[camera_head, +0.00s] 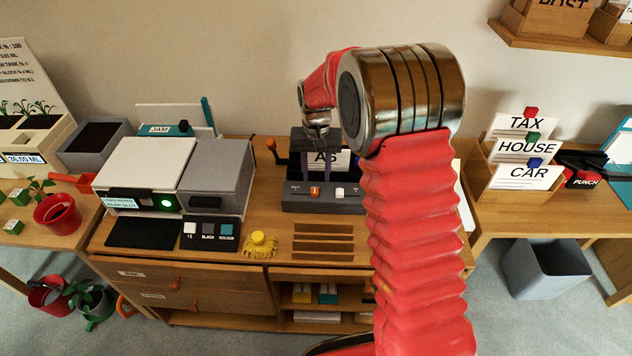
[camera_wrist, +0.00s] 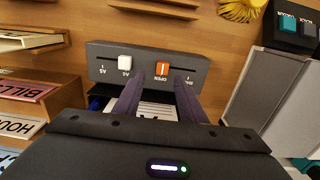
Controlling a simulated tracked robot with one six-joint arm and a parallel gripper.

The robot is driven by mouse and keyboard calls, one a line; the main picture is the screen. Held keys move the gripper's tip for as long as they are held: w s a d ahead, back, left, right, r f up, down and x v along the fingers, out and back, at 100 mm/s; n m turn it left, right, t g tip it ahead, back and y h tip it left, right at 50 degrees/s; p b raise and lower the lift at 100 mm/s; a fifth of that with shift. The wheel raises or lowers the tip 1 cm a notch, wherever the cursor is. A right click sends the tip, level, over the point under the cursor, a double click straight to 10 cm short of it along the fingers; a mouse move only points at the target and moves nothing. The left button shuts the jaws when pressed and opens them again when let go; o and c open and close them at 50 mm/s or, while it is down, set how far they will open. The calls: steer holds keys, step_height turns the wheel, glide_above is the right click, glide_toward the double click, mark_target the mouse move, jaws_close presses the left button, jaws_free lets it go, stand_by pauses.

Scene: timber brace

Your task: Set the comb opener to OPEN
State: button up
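The comb opener (camera_head: 352,206) is a dark grey block on the wooden desk, also in the wrist view (camera_wrist: 110,75). An orange slider (camera_head: 314,191) and a white slider (camera_head: 340,192) sit on its face. In the wrist view the orange slider (camera_wrist: 162,68) stands beside the word OPEN, with slot showing to its right towards a partly hidden label. The white slider (camera_wrist: 125,63) is to its left, beside a size label. My gripper (camera_head: 322,178) is open and empty over the opener. In the wrist view its purple fingertips (camera_wrist: 159,84) straddle the area just below the orange slider; contact cannot be told.
A lever with an orange knob (camera_head: 271,144) rises left of the opener. A grey-and-white machine (camera_head: 150,175) stands further left, and a yellow comb-like item (camera_head: 259,244) lies in front. A card rack (camera_head: 520,178) stands right.

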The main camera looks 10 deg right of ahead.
mark_target(317, 193)
step_height(317, 193, up, 8)
stand_by(0.4)
steer(key=shift+w, duration=0.15)
steer(key=s+d+r+n+t, duration=0.1)
steer(key=s+r, duration=0.5)
steer(key=s, duration=1)
steer(key=s+d+r+n+t, duration=0.1)
steer(key=s+r+t, duration=0.3)
steer(key=s, duration=1.2)
steer(key=shift+s+d+r+n+t, duration=0.15)
steer(key=shift+s+r+n+t, duration=0.15)
steer(key=shift+r, duration=1.2)
